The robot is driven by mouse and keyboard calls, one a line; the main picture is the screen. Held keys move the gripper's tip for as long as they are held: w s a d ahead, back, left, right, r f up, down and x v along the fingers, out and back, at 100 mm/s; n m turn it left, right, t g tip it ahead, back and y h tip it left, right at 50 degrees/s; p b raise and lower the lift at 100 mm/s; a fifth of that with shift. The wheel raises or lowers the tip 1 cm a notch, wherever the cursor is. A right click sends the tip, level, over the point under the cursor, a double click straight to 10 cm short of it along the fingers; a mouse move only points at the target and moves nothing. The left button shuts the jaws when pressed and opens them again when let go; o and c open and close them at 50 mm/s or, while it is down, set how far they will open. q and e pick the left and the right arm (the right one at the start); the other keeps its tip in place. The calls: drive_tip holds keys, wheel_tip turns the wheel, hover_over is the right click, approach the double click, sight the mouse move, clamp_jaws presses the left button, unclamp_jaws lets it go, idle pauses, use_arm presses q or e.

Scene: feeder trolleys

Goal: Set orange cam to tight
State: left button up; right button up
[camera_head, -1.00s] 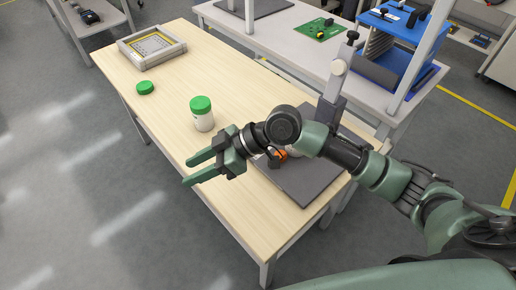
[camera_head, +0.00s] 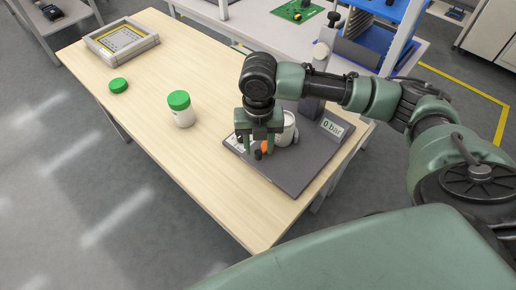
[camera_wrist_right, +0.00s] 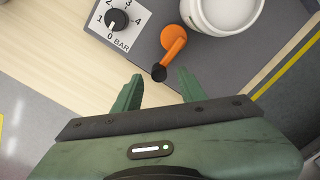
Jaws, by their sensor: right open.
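The orange cam (camera_wrist_right: 174,44) is a lever with a black knob at its end, on the dark grey plate. In the right wrist view its knob (camera_wrist_right: 159,73) lies just beyond and between my right gripper's fingertips (camera_wrist_right: 156,80); the lever runs up and right from it. In the head view the cam (camera_head: 267,147) shows as a bit of orange, mostly hidden behind my right gripper (camera_head: 258,150). The right gripper is open and points down over the plate. I cannot tell whether the fingers touch the knob. My left gripper is not in view.
A black dial (camera_wrist_right: 117,20) marked in BAR is beside the cam. A white cup-like part (camera_head: 287,128), an upright column and a "0 bar" display (camera_head: 333,128) stand on the plate (camera_head: 290,175). A green-lidded jar (camera_head: 181,110), green lid (camera_head: 118,85) and framed tray (camera_head: 122,40) are left.

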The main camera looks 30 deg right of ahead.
drive_tip(key=shift+f, duration=0.85)
